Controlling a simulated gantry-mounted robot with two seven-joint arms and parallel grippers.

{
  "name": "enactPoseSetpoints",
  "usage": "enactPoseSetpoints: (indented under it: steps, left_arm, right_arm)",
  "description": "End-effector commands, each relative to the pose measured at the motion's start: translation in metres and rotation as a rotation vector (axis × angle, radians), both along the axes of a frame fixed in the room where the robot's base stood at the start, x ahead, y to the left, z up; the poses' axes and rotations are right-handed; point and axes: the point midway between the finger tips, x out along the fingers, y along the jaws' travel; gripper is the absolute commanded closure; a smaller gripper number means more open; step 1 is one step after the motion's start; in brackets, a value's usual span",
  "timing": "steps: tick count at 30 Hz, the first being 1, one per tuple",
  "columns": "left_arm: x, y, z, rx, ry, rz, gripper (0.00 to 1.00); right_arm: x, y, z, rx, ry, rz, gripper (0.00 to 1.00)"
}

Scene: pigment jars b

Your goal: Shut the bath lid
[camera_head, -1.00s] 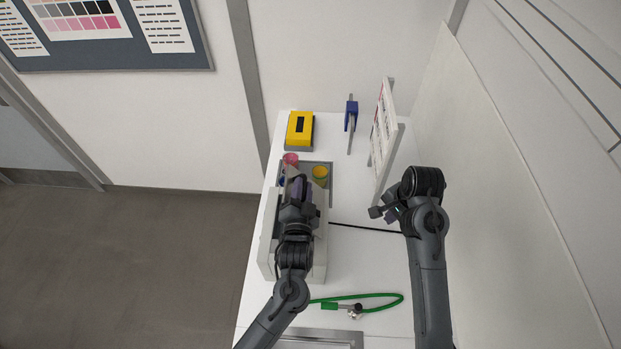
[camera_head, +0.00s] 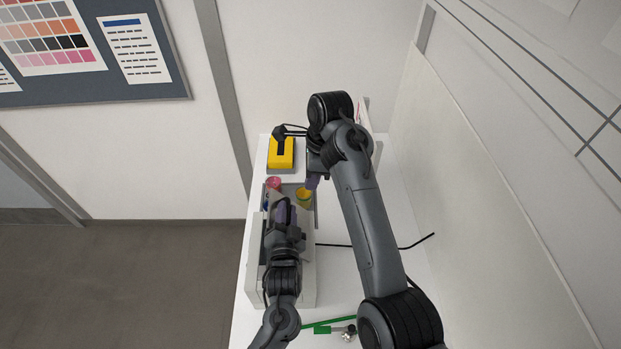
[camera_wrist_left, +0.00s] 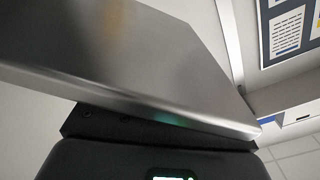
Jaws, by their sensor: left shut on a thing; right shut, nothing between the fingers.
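The bath (camera_head: 307,290) is a pale box on the left side of the white table, largely covered by my left arm. My left gripper (camera_head: 284,210) is over its far part, shut on the bath lid. The lid shows in the left wrist view as a brushed metal plate (camera_wrist_left: 150,60), tilted and filling much of the picture. In the head view most of the lid is hidden by the gripper, so I cannot tell how far open it is. My right gripper (camera_head: 313,181) is shut and empty, to the right of the yellow device and near the jars.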

Motion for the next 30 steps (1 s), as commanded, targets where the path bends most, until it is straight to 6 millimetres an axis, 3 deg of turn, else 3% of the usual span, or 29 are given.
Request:
enactPoseSetpoints:
  steps: [1, 12, 19, 30]
  left_arm:
    - [-0.002, -0.004, -0.007, 0.001, 0.015, -0.010, 1.00]
    - [-0.002, -0.004, -0.007, 0.001, 0.015, -0.010, 1.00]
    - [-0.002, -0.004, -0.008, 0.002, 0.016, -0.009, 1.00]
    - [-0.002, -0.004, -0.008, 0.002, 0.016, -0.009, 1.00]
  right_arm:
    - [-0.001, 0.001, -0.011, 0.000, 0.004, 0.001, 1.00]
    - [-0.001, 0.012, -0.078, 0.000, 0.003, 0.001, 1.00]
    - [-0.002, 0.038, -0.089, -0.001, -0.001, 0.003, 1.00]
    - [-0.002, 0.047, -0.094, 0.000, -0.002, 0.001, 1.00]
